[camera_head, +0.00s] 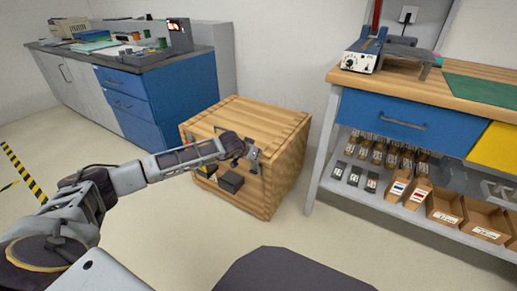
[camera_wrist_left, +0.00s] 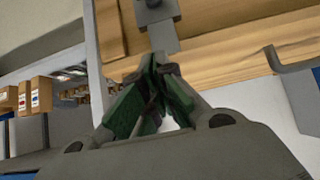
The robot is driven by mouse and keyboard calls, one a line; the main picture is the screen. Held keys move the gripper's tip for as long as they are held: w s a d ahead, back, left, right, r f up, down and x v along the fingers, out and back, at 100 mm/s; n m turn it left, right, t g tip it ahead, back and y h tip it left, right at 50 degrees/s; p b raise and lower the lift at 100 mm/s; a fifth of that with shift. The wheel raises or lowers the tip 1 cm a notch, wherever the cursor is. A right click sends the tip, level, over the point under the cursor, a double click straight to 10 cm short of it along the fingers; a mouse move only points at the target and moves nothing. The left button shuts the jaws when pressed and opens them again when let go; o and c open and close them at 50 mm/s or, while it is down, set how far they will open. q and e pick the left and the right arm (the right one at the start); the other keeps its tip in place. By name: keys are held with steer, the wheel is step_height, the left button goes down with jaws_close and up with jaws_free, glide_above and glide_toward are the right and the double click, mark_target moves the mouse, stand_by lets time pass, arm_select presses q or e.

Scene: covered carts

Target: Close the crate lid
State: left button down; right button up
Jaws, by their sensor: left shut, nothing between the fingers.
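The wooden crate (camera_head: 285,180) stands on the floor between the blue cabinet and the workbench. Its planked lid (camera_head: 262,116) lies flat across the top, and I see no clear gap under it; my arm hides part of the front edge. Dark fittings (camera_head: 231,181) sit on the front face. My left gripper (camera_head: 252,155) is shut and empty at the front upper edge of the crate. In the left wrist view its green-padded fingers (camera_wrist_left: 156,62) meet close to a grey metal fitting (camera_wrist_left: 160,32) on the wood; I cannot tell whether they touch. My right gripper is out of view.
A workbench (camera_head: 420,95) with a blue drawer and a lower shelf of small boxes (camera_head: 443,206) stands close on the right. A blue and grey cabinet (camera_head: 137,98) stands behind on the left. The floor (camera_head: 195,235) before the crate is clear.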

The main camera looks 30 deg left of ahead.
arm_select(q)
step_height(320, 180, down, 2)
steer(key=shift+s+f, duration=0.1)
steer(key=shift+s, duration=0.05)
steer(key=shift+s+f, duration=0.15)
steer(key=shift+f, duration=0.15)
steer(key=shift+s+f, duration=0.15)
steer(key=shift+f, duration=0.05)
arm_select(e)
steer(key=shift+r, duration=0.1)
arm_select(q)
steer(key=shift+r, duration=0.15)
steer(key=shift+r+p, duration=0.5)
steer(key=shift+r, duration=0.35)
steer(key=s+p, duration=0.3)
steer(key=s, duration=0.5)
steer(key=shift+s+a+p, duration=0.35)
steer(key=shift+s+a, duration=0.05)
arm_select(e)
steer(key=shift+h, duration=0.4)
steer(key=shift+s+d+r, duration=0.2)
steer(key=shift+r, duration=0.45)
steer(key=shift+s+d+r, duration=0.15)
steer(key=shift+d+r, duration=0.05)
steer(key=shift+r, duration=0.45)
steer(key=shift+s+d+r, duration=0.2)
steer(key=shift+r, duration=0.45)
